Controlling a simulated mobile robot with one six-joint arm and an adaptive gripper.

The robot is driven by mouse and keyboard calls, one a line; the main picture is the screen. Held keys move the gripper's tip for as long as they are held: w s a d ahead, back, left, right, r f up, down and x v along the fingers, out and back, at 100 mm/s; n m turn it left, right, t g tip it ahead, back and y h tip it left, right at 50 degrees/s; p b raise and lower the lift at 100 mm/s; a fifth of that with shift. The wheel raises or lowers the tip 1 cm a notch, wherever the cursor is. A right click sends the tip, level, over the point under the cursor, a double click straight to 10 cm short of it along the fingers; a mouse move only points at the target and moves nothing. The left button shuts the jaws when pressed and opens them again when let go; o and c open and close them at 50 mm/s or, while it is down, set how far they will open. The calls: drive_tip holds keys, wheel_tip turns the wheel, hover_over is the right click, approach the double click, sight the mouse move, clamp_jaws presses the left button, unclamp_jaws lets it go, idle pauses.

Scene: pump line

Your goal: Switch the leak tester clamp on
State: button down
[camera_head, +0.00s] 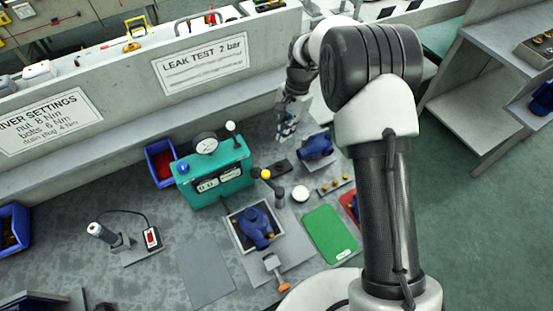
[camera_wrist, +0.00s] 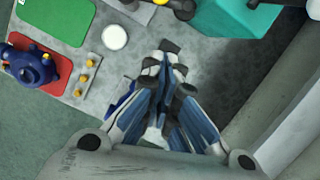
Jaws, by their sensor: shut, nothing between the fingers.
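The leak tester is a teal box (camera_head: 212,172) with a round gauge, a blue button and a white-knobbed lever (camera_head: 230,128) on top. Its teal corner shows at the top right of the wrist view (camera_wrist: 235,18). In front of it, a blue pump body (camera_head: 256,228) sits in a square fixture (camera_head: 236,234). A dark lever with a yellow knob (camera_head: 266,174) stands at the fixture's back right; I cannot tell its setting. An orange-ended handle (camera_head: 283,287) is at the fixture's front. My gripper (camera_head: 285,132) is shut and empty, right of the tester and apart from it; it points down over the bench (camera_wrist: 166,48).
Right of the fixture are a white disc (camera_head: 300,194), a green mat (camera_head: 330,234), a strip of brass fittings (camera_head: 335,185) and another blue pump part (camera_head: 317,145) near my gripper. A low wall (camera_head: 120,130) runs behind the bench. A grey mat (camera_head: 205,272) lies bare at front.

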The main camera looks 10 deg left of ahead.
sight(265, 179)
drive_tip(key=shift+f, duration=0.2)
drive_tip(key=shift+a, duration=0.1)
drive_tip(key=s+a+f+b, duration=0.1)
drive_tip(key=s+f+b, duration=0.1)
drive_tip(key=f, duration=0.3)
drive_tip(key=s+a+f+b, duration=0.1)
drive_tip(key=s+a+f, duration=0.1)
drive_tip(key=f, duration=0.4)
drive_tip(key=shift+s+a+b, duration=0.25)
drive_tip(key=shift+s+b, duration=0.1)
drive_tip(key=shift+s, duration=0.15)
